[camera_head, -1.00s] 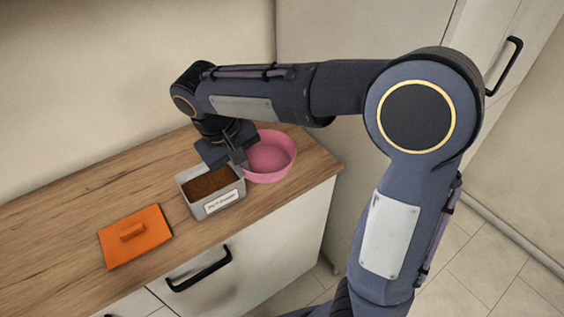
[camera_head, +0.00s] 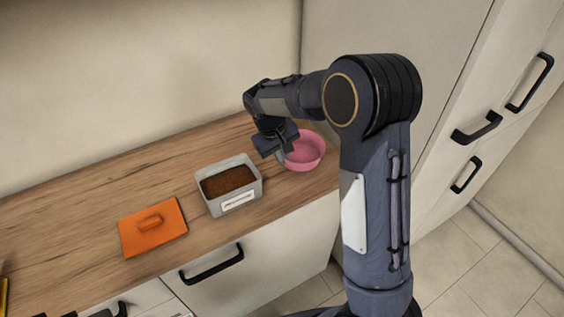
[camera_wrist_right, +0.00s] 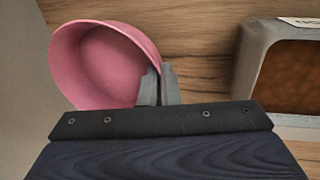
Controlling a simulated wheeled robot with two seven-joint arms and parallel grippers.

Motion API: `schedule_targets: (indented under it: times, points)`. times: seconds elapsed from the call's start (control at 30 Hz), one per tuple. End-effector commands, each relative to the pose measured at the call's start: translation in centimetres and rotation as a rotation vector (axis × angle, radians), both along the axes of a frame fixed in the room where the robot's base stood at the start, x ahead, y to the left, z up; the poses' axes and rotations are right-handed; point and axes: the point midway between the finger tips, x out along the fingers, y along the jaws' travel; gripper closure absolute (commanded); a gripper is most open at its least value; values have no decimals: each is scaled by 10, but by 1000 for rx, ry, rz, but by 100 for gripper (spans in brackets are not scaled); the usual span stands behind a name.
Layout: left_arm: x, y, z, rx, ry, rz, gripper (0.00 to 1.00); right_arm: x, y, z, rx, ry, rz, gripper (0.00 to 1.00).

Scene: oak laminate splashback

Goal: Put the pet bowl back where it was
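The pink pet bowl (camera_head: 307,151) is at the right end of the wooden counter, near the tall cabinet. It also shows in the right wrist view (camera_wrist_right: 92,66), and it is empty. My right gripper (camera_head: 283,153) is at the bowl's left rim. In the right wrist view its two fingers (camera_wrist_right: 159,86) are close together with the rim between them, one inside and one outside. I cannot tell whether the bowl touches the counter. My left gripper is out of view.
A grey labelled container (camera_head: 214,204) of brown food stands left of the bowl, with a gap between them. An orange lid (camera_head: 170,237) lies further left on the counter (camera_head: 90,205). A tall cabinet (camera_head: 385,35) closes off the right end.

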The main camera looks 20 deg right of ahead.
Motion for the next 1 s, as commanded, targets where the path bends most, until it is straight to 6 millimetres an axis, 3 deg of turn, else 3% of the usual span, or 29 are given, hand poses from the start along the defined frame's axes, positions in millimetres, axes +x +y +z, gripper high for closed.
schedule_targets:
  times: [0.2, 0.63, 0.8, 1.0]
  points:
    - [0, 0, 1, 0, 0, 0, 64, 1, -1, -29, -1, 2, -1, 100]
    - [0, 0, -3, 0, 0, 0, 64, 1, -1, -36, 0, 0, -1, 100]
    - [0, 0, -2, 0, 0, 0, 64, 0, -1, -35, 0, 1, -1, 76]
    - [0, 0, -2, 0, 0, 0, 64, 1, -1, -35, 0, 1, -1, 76]
